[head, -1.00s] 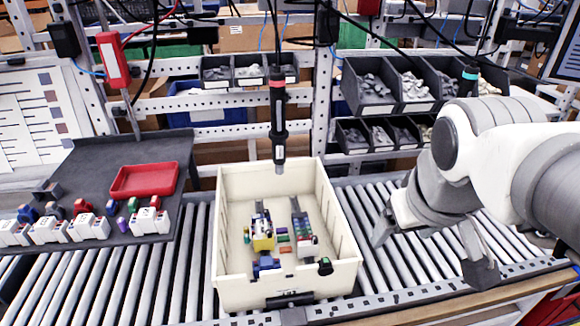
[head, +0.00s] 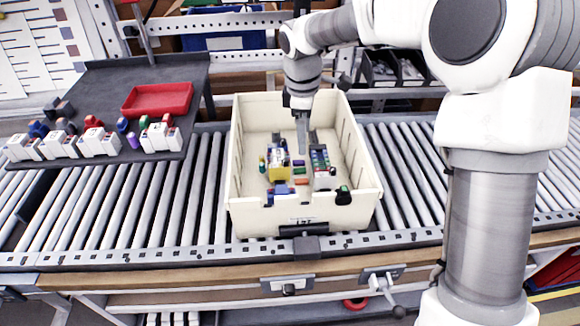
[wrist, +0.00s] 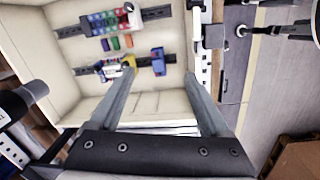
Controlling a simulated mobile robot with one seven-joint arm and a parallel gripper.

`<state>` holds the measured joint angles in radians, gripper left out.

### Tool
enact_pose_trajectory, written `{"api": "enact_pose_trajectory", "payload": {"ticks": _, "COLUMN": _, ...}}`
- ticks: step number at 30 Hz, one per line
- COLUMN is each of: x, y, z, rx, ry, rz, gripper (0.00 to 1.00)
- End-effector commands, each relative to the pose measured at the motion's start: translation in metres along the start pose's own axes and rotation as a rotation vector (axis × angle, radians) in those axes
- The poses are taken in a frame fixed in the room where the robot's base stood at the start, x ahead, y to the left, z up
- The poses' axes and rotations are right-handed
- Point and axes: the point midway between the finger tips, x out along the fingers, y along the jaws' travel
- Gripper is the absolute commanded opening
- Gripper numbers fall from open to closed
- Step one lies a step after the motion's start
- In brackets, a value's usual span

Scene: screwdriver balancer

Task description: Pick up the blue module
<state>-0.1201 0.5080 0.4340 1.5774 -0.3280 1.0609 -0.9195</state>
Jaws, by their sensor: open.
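The blue module (head: 281,190) is in the cream bin (head: 237,185), near its front wall, on the left rail in front of a yellow block (head: 278,173). It also shows in the wrist view (wrist: 158,62), beside the end of a dark rail. My gripper (head: 301,150) points down into the bin, behind and above the blue module in the head view. In the wrist view my gripper (wrist: 159,74) is open and its two fingers are apart and empty. The blue module appears between the fingertips there; I cannot tell the height gap.
A right-hand rail with grey and coloured modules (head: 321,168) stands in the bin. Small loose coloured pieces (head: 300,170) lie between the rails. The bin's high walls surround my fingers. A dark shelf with a red tray (head: 157,98) and white modules is at left. The roller conveyor (head: 90,210) beside the bin is clear.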

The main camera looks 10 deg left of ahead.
Motion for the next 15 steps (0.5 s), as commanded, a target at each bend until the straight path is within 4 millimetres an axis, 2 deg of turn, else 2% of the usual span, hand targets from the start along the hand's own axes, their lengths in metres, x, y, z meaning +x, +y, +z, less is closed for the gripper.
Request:
{"api": "enact_pose_trajectory", "payload": {"ticks": 1, "x": 0.022, "y": 0.004, "z": -0.013, "rx": -0.050, "ry": 0.010, "rz": -0.023, "gripper": 0.80}}
{"api": "enact_pose_trajectory", "payload": {"ticks": 6, "x": 0.062, "y": 0.013, "z": -0.041, "rx": -0.188, "ry": 0.038, "rz": -0.064, "gripper": 0.80}}
{"api": "enact_pose_trajectory", "payload": {"ticks": 10, "x": 0.078, "y": 0.016, "z": -0.051, "rx": -0.238, "ry": 0.051, "rz": -0.079, "gripper": 0.80}}
{"api": "enact_pose_trajectory", "payload": {"ticks": 15, "x": 0.094, "y": 0.015, "z": -0.054, "rx": -0.253, "ry": 0.053, "rz": -0.086, "gripper": 0.80}}
